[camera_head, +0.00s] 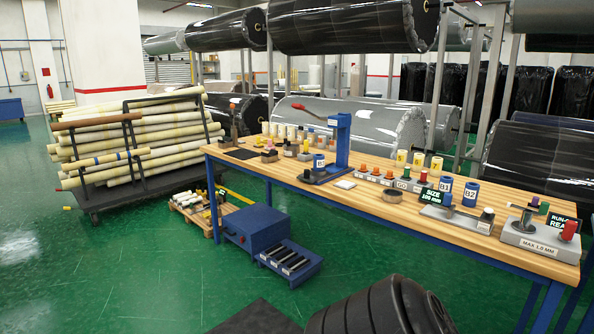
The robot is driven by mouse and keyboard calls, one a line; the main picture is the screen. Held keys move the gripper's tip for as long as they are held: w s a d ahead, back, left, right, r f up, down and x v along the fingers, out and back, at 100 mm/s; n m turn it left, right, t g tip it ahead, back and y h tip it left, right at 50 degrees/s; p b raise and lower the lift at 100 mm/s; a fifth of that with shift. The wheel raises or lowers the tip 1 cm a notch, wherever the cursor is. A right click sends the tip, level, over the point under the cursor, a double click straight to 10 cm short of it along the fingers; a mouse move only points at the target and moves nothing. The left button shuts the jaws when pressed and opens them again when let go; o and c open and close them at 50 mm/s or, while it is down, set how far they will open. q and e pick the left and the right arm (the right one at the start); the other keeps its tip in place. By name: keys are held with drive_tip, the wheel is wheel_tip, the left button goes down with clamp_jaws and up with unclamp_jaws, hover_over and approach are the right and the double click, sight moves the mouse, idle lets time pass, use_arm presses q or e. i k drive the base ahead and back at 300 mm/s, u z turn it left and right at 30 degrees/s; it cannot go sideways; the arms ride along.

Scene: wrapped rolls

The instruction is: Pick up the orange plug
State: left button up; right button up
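Several small orange plugs (376,172) stand upright in a grey labelled rack near the middle of the wooden workbench (340,196). They are small and close together, and I cannot tell which one is the task's orange plug. Another small orange piece (234,102) tops a dark upright tool at the bench's left end. Neither of my grippers is in view.
Cream and yellow cylinders, blue cylinders (470,192) and a grey gauge block (541,237) crowd the bench. Below are a blue box (256,229) and a pallet. Green floor is open at left.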

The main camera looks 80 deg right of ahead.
sight(376, 172)
drive_tip(key=z, duration=3.1)
drive_tip(key=i, duration=0.75)
